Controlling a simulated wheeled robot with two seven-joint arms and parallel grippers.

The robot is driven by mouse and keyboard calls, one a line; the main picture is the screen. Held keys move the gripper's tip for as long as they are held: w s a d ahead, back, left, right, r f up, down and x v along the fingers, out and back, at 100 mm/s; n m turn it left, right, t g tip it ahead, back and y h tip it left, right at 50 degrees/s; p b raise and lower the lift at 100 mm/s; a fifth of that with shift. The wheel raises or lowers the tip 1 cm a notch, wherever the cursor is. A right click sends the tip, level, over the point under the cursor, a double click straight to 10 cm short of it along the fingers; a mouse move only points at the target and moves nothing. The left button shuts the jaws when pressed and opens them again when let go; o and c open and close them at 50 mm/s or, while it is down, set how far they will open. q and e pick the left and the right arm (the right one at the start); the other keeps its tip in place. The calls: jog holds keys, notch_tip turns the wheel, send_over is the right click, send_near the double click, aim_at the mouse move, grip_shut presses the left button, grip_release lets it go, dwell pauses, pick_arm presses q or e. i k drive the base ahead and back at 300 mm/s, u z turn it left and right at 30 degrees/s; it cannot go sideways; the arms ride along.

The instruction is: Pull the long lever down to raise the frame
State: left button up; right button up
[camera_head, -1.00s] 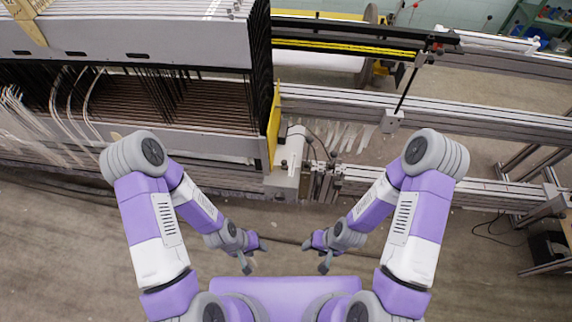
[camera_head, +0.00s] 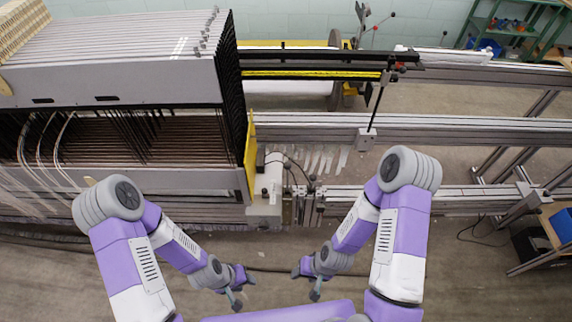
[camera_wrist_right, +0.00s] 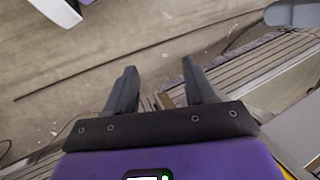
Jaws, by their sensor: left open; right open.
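A thin black rod, which may be the long lever (camera_head: 376,108), slants up from a small grey block on the rail toward the dark beam in the head view. Small red-tipped levers (camera_head: 384,22) stand at the back; I cannot tell which one the task means. The stacked frames (camera_head: 110,85) fill the left side. My left gripper (camera_head: 242,289) is open and empty, low in front of the machine. My right gripper (camera_head: 305,282) is open and empty to its right, well apart from the rod. Its spread fingers show in the right wrist view (camera_wrist_right: 158,75).
A yellow plate (camera_head: 250,158) and a pale housing (camera_head: 265,200) close off the frames' right end. Long metal rails (camera_head: 450,130) run right. A wooden stand (camera_head: 555,225) is at far right. Bare floor (camera_head: 430,270) is free in front.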

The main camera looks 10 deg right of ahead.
aim_at(287, 166)
jog(key=k, duration=1.2)
jog(key=u, duration=0.75)
jog(key=i, duration=1.35)
jog(key=z, duration=0.7)
jog(key=i, duration=0.4)
jog(key=z, duration=0.35)
